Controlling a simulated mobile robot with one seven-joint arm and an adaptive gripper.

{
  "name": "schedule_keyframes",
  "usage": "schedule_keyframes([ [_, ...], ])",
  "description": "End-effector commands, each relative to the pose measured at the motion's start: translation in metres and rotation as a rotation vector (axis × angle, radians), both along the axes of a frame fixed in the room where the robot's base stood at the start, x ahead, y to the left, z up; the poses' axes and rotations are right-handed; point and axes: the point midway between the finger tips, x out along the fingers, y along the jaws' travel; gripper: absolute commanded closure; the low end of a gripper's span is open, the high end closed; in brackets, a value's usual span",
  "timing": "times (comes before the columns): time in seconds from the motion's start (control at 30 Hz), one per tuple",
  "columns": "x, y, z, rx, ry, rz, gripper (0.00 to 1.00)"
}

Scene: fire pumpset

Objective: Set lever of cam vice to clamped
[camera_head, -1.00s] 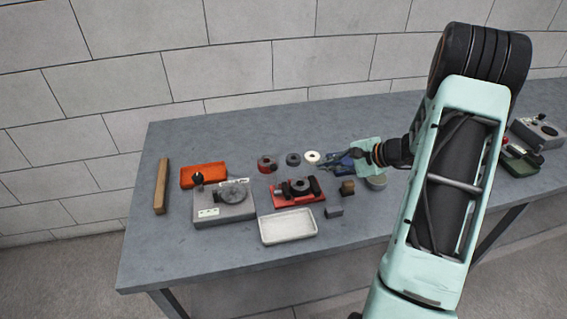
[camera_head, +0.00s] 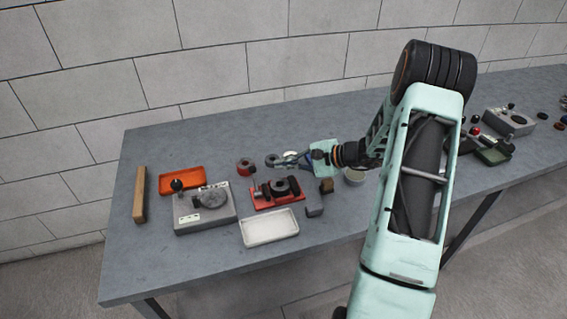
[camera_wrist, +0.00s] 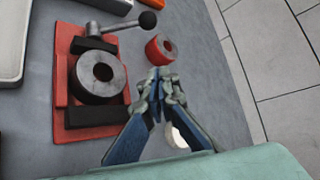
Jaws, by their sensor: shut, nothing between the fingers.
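The cam vice (camera_head: 288,203) has a red base and stands in the middle of the table. In the wrist view its red base (camera_wrist: 63,105) is at the left, with a thick dark ring (camera_wrist: 98,78) on it. Its metal lever (camera_wrist: 122,25) extends from a pivot at the top of the vice to a black ball knob (camera_wrist: 147,20). My gripper (camera_wrist: 158,80) is shut and empty, to the right of the dark ring and apart from the lever. In the head view my gripper (camera_head: 278,162) is just behind the vice.
A red ring (camera_wrist: 161,50) lies between the knob and my fingertips in the wrist view. A white ring (camera_wrist: 175,137) is partly hidden by a finger. A white tray (camera_head: 269,228) stands before the vice, a grey fixture (camera_head: 205,207) to its left, a grey block (camera_head: 315,209) to its right.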

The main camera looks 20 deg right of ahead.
Motion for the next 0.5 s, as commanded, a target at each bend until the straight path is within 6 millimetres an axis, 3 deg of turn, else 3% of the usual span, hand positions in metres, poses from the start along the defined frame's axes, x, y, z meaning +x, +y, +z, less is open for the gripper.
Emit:
schedule_keyframes([
  [0.3, 0.040, 0.050, -0.031, 0.001, 0.001, 0.004, 1.00],
  [0.5, 0.019, 0.059, -0.013, -0.001, 0.001, 0.000, 1.00],
])
